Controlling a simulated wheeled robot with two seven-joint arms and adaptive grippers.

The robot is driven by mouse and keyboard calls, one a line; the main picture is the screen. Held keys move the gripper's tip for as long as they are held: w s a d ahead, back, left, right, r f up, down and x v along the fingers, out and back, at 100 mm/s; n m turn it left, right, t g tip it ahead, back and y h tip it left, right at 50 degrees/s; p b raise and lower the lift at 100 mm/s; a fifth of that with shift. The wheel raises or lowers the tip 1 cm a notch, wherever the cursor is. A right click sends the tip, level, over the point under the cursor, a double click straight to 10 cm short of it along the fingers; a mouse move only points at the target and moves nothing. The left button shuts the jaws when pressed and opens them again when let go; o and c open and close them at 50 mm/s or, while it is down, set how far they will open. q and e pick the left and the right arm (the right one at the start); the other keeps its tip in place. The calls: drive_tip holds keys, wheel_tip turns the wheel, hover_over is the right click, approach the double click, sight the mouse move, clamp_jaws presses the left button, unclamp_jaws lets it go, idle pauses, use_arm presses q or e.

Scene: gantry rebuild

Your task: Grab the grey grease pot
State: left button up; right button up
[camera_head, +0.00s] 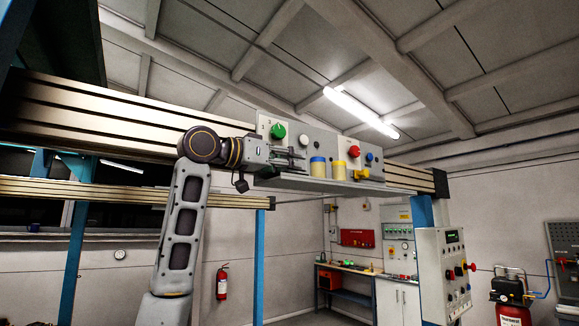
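My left gripper (298,160) is raised to the shelf (315,184) on the high beam, its fingers pointing right along the shelf. The fingers are small and dark here, so I cannot tell whether they are open or shut. A yellow pot with a blue top (318,167) stands just right of the fingertips. A second yellow pot (340,169) stands beside it. I cannot make out a grey grease pot for certain; the gripper covers the left part of the shelf. My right gripper is not in view.
Behind the shelf is a grey panel with a green knob (278,131) and a red knob (354,151). A yellow item (362,174) lies further right on the shelf. A control box (445,270) stands lower right. A workbench (345,270) is far back.

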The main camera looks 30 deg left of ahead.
use_arm(q)
drive_tip(key=c, duration=0.6)
drive_tip(key=shift+o, duration=0.2)
drive_tip(key=shift+r, duration=0.2)
wheel_tip(320, 180, up, 18)
drive_tip(key=shift+f, duration=0.2)
idle(0.9)
idle(0.6)
